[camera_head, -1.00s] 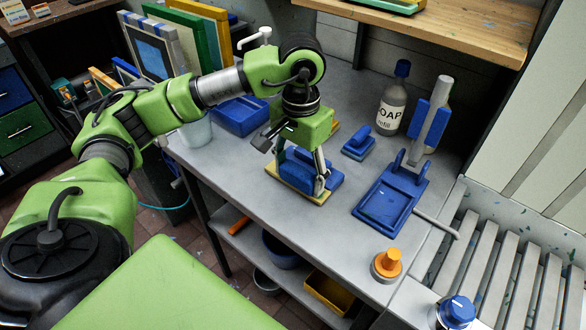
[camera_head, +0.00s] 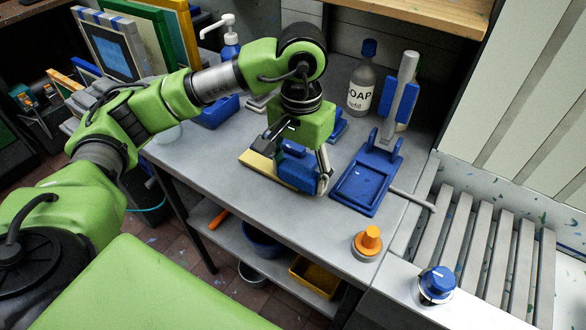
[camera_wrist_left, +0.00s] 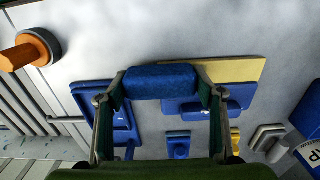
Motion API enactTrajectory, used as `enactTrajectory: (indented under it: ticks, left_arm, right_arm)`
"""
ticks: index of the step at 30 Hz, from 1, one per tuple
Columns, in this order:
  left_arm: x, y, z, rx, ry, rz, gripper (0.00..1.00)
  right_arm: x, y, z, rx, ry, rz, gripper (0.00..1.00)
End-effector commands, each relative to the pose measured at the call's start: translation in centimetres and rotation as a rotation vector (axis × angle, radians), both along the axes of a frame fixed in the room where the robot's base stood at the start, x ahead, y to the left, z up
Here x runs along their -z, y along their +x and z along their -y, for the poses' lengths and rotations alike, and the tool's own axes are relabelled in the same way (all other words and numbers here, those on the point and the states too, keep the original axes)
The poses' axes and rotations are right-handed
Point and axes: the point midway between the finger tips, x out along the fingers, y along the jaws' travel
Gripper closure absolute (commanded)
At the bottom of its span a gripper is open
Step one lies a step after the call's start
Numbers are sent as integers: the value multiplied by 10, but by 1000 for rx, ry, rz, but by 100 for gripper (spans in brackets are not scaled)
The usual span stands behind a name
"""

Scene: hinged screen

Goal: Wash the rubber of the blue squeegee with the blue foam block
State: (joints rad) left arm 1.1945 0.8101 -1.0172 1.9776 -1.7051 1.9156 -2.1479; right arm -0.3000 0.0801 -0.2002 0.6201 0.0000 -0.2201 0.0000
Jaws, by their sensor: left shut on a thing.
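My left gripper (camera_head: 298,168) points down over the grey table and is shut on a textured blue block, which I take for the blue foam block (camera_wrist_left: 161,81). Right behind it in the left wrist view is a blue piece with a rounded handle (camera_wrist_left: 205,106) by a yellow board (camera_head: 259,166); the gripper partly hides both in the head view. A smaller blue handled tool (camera_wrist_left: 179,145) lies beyond. I cannot tell for sure which one is the blue squeegee, and its rubber is not clearly seen. My right gripper is not in view.
A blue tray (camera_head: 361,190) with an upright grey bar (camera_head: 402,85) stands close to the right. A soap bottle (camera_head: 361,92) is behind. An orange knob (camera_head: 370,238) sits at the front edge. Yellow (camera_wrist_left: 235,140) and grey (camera_wrist_left: 267,134) tools lie further back. The table's front strip is clear.

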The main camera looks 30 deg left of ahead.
Motion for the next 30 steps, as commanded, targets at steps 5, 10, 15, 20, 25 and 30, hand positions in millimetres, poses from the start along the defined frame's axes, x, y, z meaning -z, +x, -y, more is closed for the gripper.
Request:
enactTrajectory:
  ticks: [5,10,15,20,25,30]
  left_arm:
    - [1,1,-6,-3,1,1,55]
    - [3,2,-21,-4,2,1,55]
    - [3,3,-35,-5,2,1,55]
    - [2,3,-41,-2,0,0,55]
    - [4,4,-54,-3,0,1,55]
    - [4,6,-69,-4,1,1,55]
  right_arm:
    - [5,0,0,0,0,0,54]
    - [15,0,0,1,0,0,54]
    - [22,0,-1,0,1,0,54]
    - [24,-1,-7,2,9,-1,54]
    - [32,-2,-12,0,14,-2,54]
    - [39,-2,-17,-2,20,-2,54]
